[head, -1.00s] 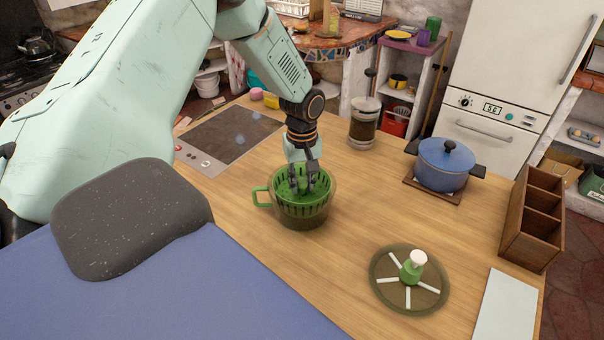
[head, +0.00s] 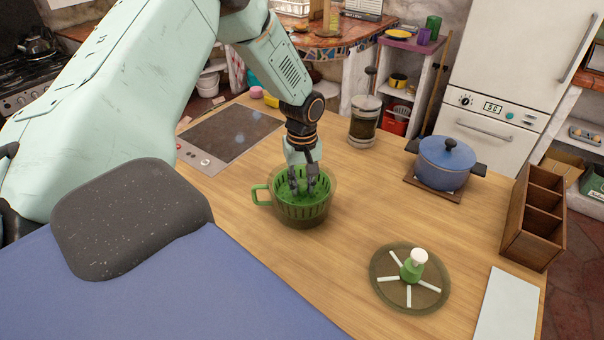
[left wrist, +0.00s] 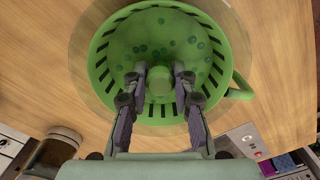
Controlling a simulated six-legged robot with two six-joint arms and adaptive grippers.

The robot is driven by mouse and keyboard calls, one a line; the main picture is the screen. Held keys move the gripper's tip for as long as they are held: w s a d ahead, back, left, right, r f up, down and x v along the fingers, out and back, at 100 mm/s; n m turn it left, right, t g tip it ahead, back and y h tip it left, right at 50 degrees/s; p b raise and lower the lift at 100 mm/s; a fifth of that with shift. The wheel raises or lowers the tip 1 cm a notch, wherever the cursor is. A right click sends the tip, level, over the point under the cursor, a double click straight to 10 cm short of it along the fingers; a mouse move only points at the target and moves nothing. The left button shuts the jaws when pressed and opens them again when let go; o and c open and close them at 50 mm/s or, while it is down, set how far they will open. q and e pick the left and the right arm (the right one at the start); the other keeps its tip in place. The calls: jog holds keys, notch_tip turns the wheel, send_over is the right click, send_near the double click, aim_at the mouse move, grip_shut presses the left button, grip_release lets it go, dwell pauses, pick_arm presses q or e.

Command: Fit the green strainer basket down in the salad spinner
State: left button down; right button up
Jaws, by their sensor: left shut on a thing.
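The green strainer basket (head: 289,211), with slotted sides and a loop handle on its left, is inside the see-through salad spinner bowl (head: 329,209) on the counter. Whether it rests on the bowl's bottom I cannot tell. My left gripper (head: 304,190) reaches down into the basket from above. In the left wrist view its fingers (left wrist: 160,76) are shut on the round hub in the middle of the basket (left wrist: 97,80). The bowl's clear rim (left wrist: 78,70) shows around the basket there. My right gripper is not in view.
The spinner lid (head: 385,291) with a green and white knob lies to the front right. A blue pot (head: 443,168), a French press (head: 363,125), a wooden organiser (head: 533,220) and a white board (head: 507,308) stand or lie around. The cooktop (head: 228,134) is behind left.

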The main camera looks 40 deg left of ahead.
aim_at(302, 183)
pick_arm(q)
jog(key=shift+f+b, duration=0.5)
jog(key=shift+f, duration=0.5)
dwell(0.6)
jog(key=c, duration=1)
grip_release()
notch_tip(302, 183, up, 12)
dwell(0.5)
